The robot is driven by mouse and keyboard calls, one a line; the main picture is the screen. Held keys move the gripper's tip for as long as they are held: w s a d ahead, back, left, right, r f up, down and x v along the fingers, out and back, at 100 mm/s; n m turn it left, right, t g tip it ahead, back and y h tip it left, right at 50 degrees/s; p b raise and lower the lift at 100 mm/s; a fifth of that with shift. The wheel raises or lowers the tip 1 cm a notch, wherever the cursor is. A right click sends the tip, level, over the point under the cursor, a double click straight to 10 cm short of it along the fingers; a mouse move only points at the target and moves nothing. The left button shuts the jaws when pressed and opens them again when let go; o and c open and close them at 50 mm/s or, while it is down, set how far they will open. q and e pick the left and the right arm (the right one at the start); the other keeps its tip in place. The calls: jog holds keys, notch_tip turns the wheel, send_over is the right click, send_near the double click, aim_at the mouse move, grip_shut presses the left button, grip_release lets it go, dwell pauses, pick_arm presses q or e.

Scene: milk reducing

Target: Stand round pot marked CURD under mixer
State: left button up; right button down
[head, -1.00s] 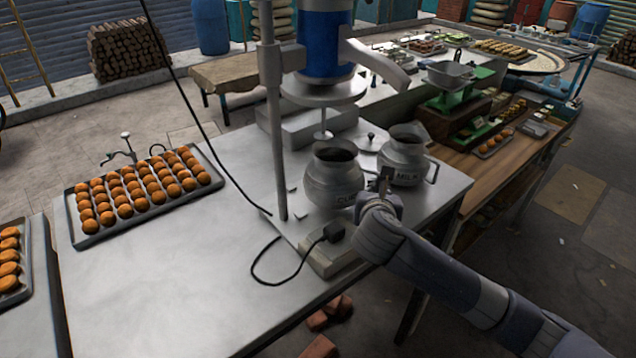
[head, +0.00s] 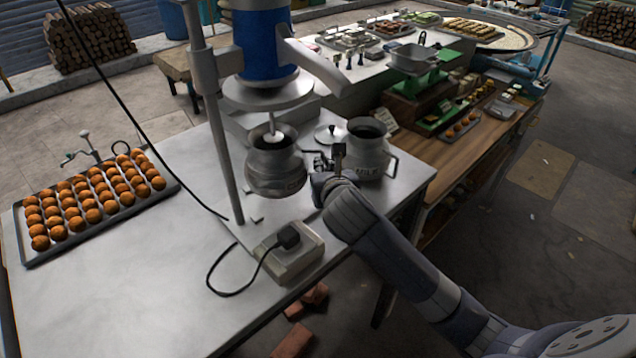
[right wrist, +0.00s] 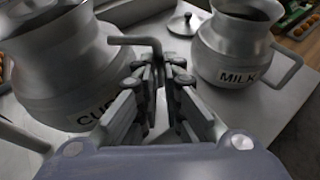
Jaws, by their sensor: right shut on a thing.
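The round grey metal pot marked CURD (head: 276,172) is on the left of my right gripper, with its mouth beneath the mixer (head: 268,62). The mixer's whisk (head: 274,136) overlaps the pot's mouth in the head view; I cannot tell how deep it reaches. My right gripper (head: 329,165) is shut on the CURD pot's side handle (right wrist: 135,40). The pot looks upright in the head view. I cannot tell whether its base touches the mixer's base plate. My left gripper is not in view.
A similar pot marked MILK (head: 368,150) stands close on the right, its label clear in the right wrist view (right wrist: 238,76). A lid (head: 328,134) lies behind. The mixer's pole (head: 228,150) and a plug box with cable (head: 290,255) are near. A tray of orange balls (head: 95,205) is left.

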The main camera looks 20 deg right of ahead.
jog(key=shift+d+f+p, duration=0.1)
jog(key=shift+f+p, duration=0.25)
jog(key=shift+f, duration=1.75)
jog(key=c, duration=1.7)
grip_release()
jog(key=shift+s+f, duration=0.1)
jog(key=shift+f, duration=0.05)
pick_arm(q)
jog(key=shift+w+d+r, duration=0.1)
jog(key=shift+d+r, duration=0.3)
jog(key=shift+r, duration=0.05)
pick_arm(e)
jog(key=shift+s, duration=0.3)
pick_arm(q)
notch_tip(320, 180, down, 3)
jog(key=b, duration=0.3)
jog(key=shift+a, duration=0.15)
pick_arm(e)
jog(key=v, duration=1.1)
jog(key=shift+s, duration=0.2)
